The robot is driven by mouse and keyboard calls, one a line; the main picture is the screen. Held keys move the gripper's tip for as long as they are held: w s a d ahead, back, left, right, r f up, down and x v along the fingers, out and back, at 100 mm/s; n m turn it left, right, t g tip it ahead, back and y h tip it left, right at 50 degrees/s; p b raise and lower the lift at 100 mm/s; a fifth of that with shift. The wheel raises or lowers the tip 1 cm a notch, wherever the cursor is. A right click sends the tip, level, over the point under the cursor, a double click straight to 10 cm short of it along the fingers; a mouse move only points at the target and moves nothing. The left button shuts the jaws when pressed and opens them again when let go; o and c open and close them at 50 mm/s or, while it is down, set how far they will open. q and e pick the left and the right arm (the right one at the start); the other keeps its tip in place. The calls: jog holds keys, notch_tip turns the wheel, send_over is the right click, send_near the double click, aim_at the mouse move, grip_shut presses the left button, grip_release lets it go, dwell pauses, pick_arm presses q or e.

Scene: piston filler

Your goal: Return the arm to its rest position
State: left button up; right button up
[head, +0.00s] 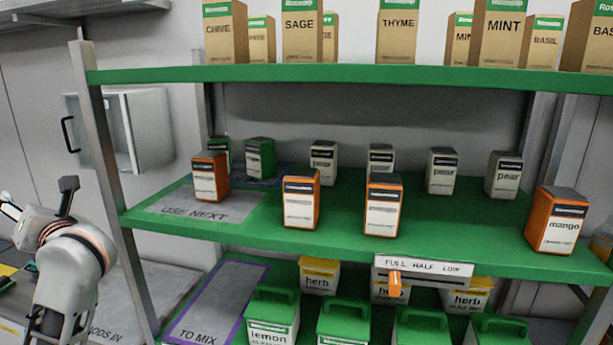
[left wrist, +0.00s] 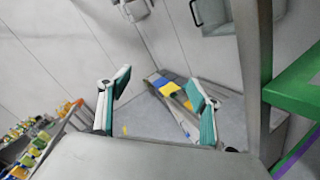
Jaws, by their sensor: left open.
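My left arm (head: 72,265) is in the head view at the lower left, beside the left post of the green shelf rack and outside its boards. In the left wrist view my left gripper (left wrist: 160,84) has its two teal-padded fingers spread apart. Nothing is between the fingers. Beyond them are a pale wall and a grey surface with blue and yellow items (left wrist: 172,88). In the head view the fingers are hard to make out near the left edge. My right gripper is in neither view.
The green shelf (head: 330,215) holds orange and pale cartons, with a USE NEXT mat (head: 205,207) at its left. Below are green-lidded containers (head: 272,312) and a TO MIX mat (head: 215,300). A slider sign (head: 422,266) hangs on the front edge. A wall cabinet (head: 135,130) is behind my arm.

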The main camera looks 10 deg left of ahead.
pick_arm(q)
jog(key=d+f+m+t+y, duration=0.2)
jog(key=d+f+m+t, duration=0.1)
jog(key=d+m+t, duration=1.2)
jog(key=w+d+f+m+h, duration=0.2)
jog(key=d+f+m+h, duration=1.45)
jog(key=m, duration=0.45)
jog(key=s+d+f+m+g+h, duration=0.2)
jog(key=f, duration=0.5)
jog(key=s+d+f+m+g+h, duration=0.2)
jog(key=f+g, duration=0.1)
jog(key=f, duration=0.4)
jog(key=s+d+f+m+g+h, duration=0.1)
jog(key=s+d+f+m+g, duration=0.15)
jog(key=f, duration=0.35)
jog(key=s+f+m+g, duration=0.1)
jog(key=s+f+g, duration=0.1)
jog(key=s+f, duration=0.3)
jog(key=s+f+m+g, duration=0.2)
jog(key=s+f, duration=0.3)
jog(key=f, duration=0.5)
jog(key=shift+d+g+y, duration=0.35)
jog(key=shift+d+y, duration=0.05)
jog(key=shift+y, duration=0.05)
